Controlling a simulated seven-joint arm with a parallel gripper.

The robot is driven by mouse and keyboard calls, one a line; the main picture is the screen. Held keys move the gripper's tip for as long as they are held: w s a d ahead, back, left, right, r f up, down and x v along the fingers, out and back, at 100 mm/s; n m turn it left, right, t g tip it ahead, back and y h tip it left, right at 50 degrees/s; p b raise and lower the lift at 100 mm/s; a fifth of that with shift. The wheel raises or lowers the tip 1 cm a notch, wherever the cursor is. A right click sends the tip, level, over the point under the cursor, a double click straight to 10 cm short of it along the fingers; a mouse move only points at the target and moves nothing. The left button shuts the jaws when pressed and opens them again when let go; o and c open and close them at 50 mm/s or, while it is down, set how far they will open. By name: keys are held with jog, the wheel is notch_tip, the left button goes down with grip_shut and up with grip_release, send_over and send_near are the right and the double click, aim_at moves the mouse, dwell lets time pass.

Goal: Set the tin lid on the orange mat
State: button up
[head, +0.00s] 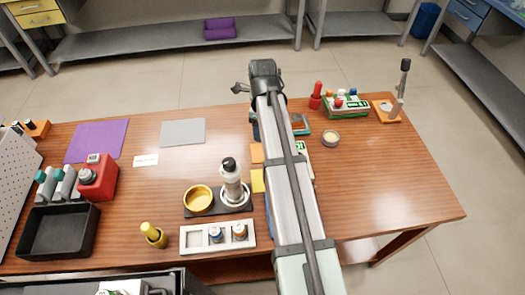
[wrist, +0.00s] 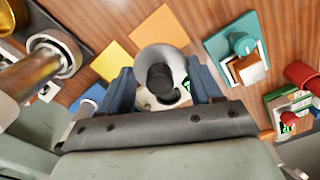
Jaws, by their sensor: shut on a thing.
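In the wrist view my gripper (wrist: 163,85) is shut on the tin lid (wrist: 152,58), a round pale grey disc with a dark knob. The two blue-grey fingers stand on either side of it. The orange mat (wrist: 163,27) lies on the table just above the lid in the wrist view, partly covered by it. In the head view an edge of the orange mat (head: 257,152) shows left of my arm. My gripper and the lid are hidden behind the arm there. I cannot tell the lid's height above the table.
A yellow mat (head: 257,181) lies nearer than the orange one. A small round container (head: 331,138) stands right of my arm.

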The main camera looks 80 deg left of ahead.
aim_at(262, 152)
jog(key=shift+f, duration=4.95)
jog(key=shift+f, duration=0.1)
jog(key=o, duration=1.2)
jog(key=shift+c, duration=0.2)
notch_tip(262, 152, up, 12)
jog(key=shift+r, duration=0.15)
jog(key=shift+w, duration=0.1)
